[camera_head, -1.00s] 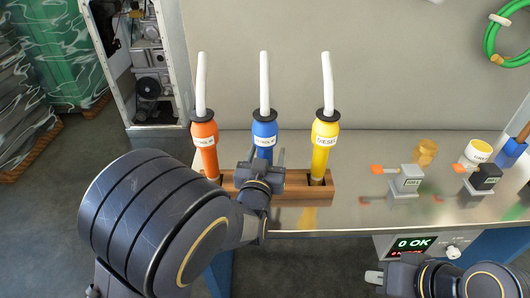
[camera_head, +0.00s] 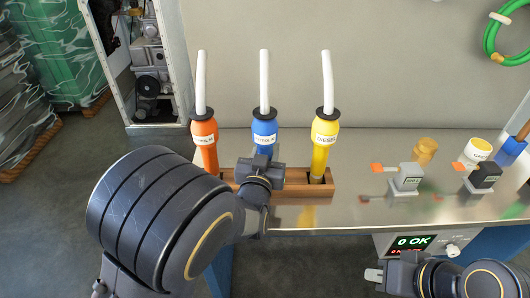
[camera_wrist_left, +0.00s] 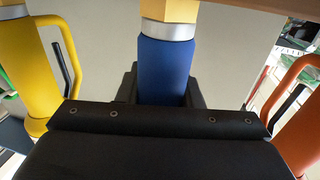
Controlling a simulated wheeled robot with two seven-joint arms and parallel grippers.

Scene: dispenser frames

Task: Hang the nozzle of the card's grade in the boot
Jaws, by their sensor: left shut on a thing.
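My left gripper (camera_head: 263,160) is shut on the blue nozzle, which still stands in line with the others. In the left wrist view the blue nozzle (camera_wrist_left: 164,68) sits between the jaws, with the yellow nozzle (camera_wrist_left: 30,70) at left and the orange nozzle (camera_wrist_left: 300,125) at right. The blue nozzle's lower part is hidden. My right gripper (camera_head: 374,275) is at the lower right, away from the nozzles; its jaws are unclear. I cannot pick out the card.
Two small grey and black devices (camera_head: 407,178) (camera_head: 485,177) with orange tabs stand on the steel counter (camera_head: 370,215). Amber, yellow-white and blue items stand behind them. A display reading 0 OK (camera_head: 412,243) is below the counter edge.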

